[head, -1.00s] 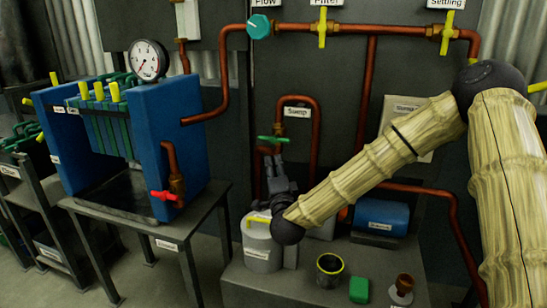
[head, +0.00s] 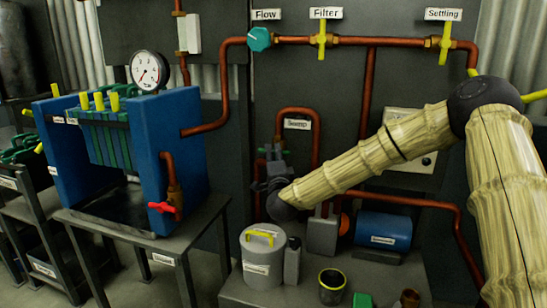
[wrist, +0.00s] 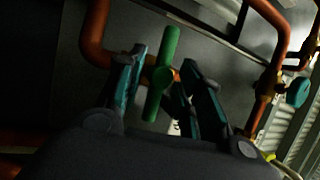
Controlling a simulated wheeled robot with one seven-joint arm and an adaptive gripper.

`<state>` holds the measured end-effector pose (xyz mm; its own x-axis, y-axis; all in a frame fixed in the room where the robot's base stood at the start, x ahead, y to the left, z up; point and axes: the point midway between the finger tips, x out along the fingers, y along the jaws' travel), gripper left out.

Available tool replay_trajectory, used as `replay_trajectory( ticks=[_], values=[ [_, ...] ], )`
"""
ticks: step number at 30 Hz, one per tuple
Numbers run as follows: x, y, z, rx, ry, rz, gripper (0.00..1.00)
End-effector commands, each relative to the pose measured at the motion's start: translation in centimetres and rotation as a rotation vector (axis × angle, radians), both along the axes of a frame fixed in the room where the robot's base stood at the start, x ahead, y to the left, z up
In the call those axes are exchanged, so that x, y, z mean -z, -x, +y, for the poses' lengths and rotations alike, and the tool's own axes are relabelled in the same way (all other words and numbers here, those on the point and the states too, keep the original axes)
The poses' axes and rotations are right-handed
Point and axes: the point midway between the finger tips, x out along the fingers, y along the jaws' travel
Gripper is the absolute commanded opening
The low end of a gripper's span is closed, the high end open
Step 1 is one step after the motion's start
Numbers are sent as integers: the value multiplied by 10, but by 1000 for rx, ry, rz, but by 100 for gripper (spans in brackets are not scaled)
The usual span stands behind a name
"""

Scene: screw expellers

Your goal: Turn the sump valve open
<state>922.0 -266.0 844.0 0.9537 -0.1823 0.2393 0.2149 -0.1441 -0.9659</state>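The sump valve has a green bar handle (wrist: 165,75) on a copper pipe (wrist: 97,30). In the head view only bits of the handle (head: 287,152) show, below the "Sump" label (head: 297,124), with my gripper largely covering it. My gripper (head: 275,163) is at the handle's height in the head view. In the wrist view my gripper (wrist: 163,58) is open, with one teal-edged finger on each side of the handle. Narrow gaps show between handle and fingers; contact cannot be made out. The bar runs roughly lengthwise between the fingers.
A grey canister (head: 262,270) with a yellow handle and a blue motor-like unit (head: 383,232) stand on the bench below my arm. A red-handled valve (head: 163,208) sits on the blue press at left. Copper pipes (head: 368,90) run along the dark wall panel close by.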

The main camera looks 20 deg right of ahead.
Motion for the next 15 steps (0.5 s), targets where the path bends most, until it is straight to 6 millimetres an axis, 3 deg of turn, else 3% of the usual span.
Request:
replay_trajectory(
  ticks=[12, 13, 15],
  values=[
    [-2, -8, -2, 0, 0, 1, 36],
    [-2, -8, -2, 0, 0, 1, 34],
    [-2, -7, -2, 0, 0, 1, 22]
  ],
)
